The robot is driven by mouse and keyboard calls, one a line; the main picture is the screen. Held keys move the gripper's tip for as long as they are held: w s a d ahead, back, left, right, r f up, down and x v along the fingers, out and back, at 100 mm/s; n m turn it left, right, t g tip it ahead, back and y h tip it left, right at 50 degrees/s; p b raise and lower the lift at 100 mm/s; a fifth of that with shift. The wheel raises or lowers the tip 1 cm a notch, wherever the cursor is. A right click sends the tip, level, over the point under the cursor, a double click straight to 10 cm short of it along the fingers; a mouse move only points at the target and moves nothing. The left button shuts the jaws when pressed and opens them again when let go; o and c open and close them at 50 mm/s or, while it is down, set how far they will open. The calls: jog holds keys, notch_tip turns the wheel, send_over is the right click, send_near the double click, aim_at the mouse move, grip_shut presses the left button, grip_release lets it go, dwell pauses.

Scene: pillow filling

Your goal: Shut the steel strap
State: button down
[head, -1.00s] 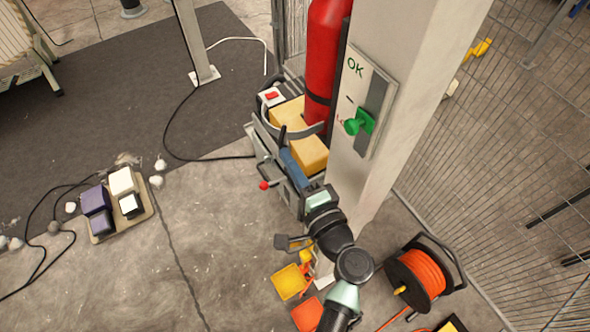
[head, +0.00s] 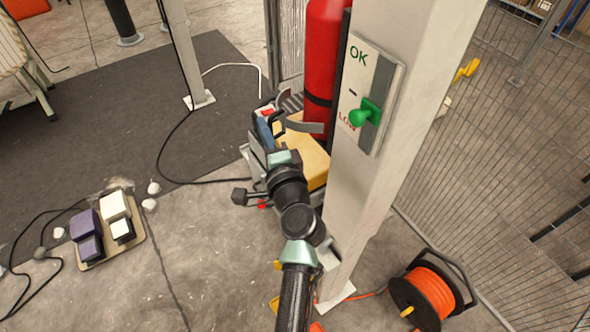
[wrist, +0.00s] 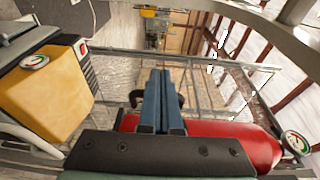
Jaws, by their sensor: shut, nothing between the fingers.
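The steel strap (head: 304,127) shows in the head view as a grey curved band over the yellow box (head: 312,160). It stands out in front of the red cylinder (head: 324,65), and its left part is partly hidden by my gripper. My gripper (head: 260,115) is shut and empty, its blue fingers raised just left of the box. The wrist view shows the blue fingers (wrist: 160,80) pressed together, with the yellow box (wrist: 45,95) on the left and the red cylinder (wrist: 235,140) below right. I cannot tell whether the fingers touch the strap.
A white post (head: 385,130) with a green-knobbed gauge panel (head: 370,95) stands close on the right. An orange cable reel (head: 425,295) and wire fence (head: 510,150) lie beyond. Pedals (head: 108,225) and cables lie on the floor at left.

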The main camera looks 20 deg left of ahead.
jog(key=shift+w+a, duration=0.1)
jog(key=shift+w, duration=0.45)
dwell(0.9)
